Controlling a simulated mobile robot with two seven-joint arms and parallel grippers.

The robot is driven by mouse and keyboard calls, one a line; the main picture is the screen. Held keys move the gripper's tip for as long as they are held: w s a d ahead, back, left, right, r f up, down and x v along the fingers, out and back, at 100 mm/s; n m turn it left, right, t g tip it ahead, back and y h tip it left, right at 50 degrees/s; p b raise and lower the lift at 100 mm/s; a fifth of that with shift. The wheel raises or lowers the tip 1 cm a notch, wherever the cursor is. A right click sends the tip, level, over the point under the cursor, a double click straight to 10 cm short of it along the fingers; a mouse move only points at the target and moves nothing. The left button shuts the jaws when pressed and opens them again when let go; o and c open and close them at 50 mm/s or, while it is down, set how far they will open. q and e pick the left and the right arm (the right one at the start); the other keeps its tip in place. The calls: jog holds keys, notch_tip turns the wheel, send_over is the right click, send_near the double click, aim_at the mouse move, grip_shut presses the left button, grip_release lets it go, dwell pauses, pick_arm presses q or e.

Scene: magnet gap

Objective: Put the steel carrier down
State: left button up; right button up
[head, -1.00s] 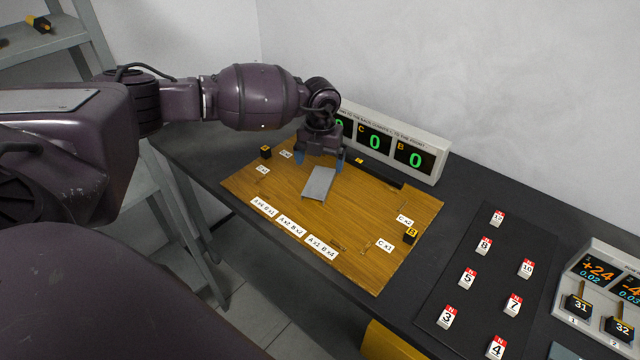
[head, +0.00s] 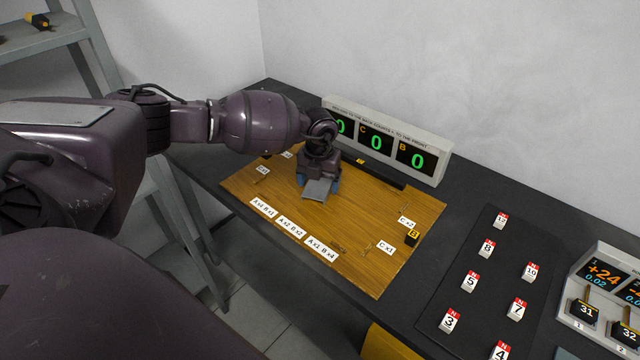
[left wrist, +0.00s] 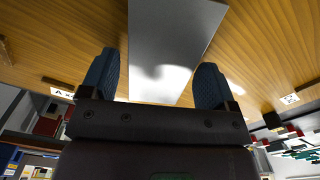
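The steel carrier, a flat grey plate (head: 317,189), lies on the wooden board (head: 350,225), left of its middle. It also shows in the left wrist view (left wrist: 168,45), bright and plain. My left gripper (head: 320,183) is low over the carrier's back end, pointing down. In the left wrist view its two blue fingers (left wrist: 158,90) are spread apart, with part of the plate between them. A thin gap shows between the left finger and the plate's edge. The back end of the plate is hidden by the gripper in the head view. My right gripper is not in view.
A display box (head: 385,140) with green zeros stands behind the board. White labels (head: 292,228) lie along its front edge. Numbered weights (head: 470,282) stand on a dark mat. The board's right half is mostly clear.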

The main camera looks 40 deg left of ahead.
pick_arm(q)
jog(key=c, duration=0.8)
